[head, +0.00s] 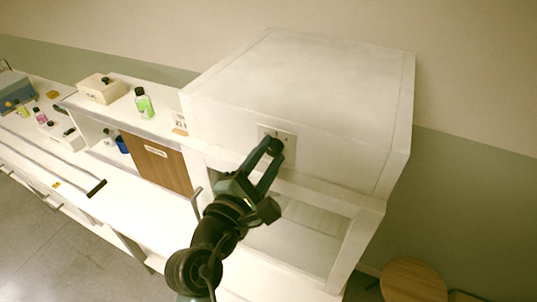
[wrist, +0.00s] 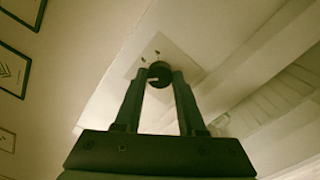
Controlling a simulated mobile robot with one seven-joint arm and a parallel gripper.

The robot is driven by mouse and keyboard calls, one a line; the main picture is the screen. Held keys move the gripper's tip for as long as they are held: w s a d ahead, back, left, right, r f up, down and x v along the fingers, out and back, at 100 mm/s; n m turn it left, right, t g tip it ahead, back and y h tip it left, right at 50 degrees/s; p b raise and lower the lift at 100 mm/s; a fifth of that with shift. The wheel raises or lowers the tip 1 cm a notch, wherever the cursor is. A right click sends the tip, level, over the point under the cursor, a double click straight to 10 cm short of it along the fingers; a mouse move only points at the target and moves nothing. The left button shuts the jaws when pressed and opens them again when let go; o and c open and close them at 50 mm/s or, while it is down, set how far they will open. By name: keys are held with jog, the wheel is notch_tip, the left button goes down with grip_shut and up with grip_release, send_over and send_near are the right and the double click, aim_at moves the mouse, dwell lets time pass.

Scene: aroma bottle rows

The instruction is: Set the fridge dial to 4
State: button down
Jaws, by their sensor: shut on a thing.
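The white fridge (head: 300,75) stands on the right of the counter. A pale dial plate (head: 290,150) is on its front; in the wrist view the plate (wrist: 178,50) carries small dark marks that are too small to read. The round dark dial (wrist: 159,71) sits between the fingertips of my gripper (wrist: 160,79), which is shut on it. A short light mark shows on the dial's near face, toward the lower left in the wrist view. In the head view my gripper (head: 272,148) reaches up to the plate and hides most of the dial.
Below the plate is an open white compartment (head: 300,240). To the left are a brown wooden panel (head: 155,160), a green bottle (head: 144,103), a cream box (head: 102,88) and several small bottles. A round wooden stool (head: 412,280) stands on the floor at lower right.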

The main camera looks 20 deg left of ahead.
jog(key=shift+m, duration=0.3)
jog(key=m+b, duration=0.3)
jog(key=m, duration=0.1)
jog(key=shift+f, duration=0.15)
jog(key=m+b, duration=0.3)
jog(key=m, duration=0.1)
jog(key=shift+m, duration=0.4)
jog(key=m+b, duration=0.3)
jog(key=m, duration=0.1)
jog(key=shift+b, duration=0.35)
jog(key=shift+m+b, duration=1.25)
jog(key=shift+m, duration=0.95)
jog(key=c, duration=0.5)
grip_release()
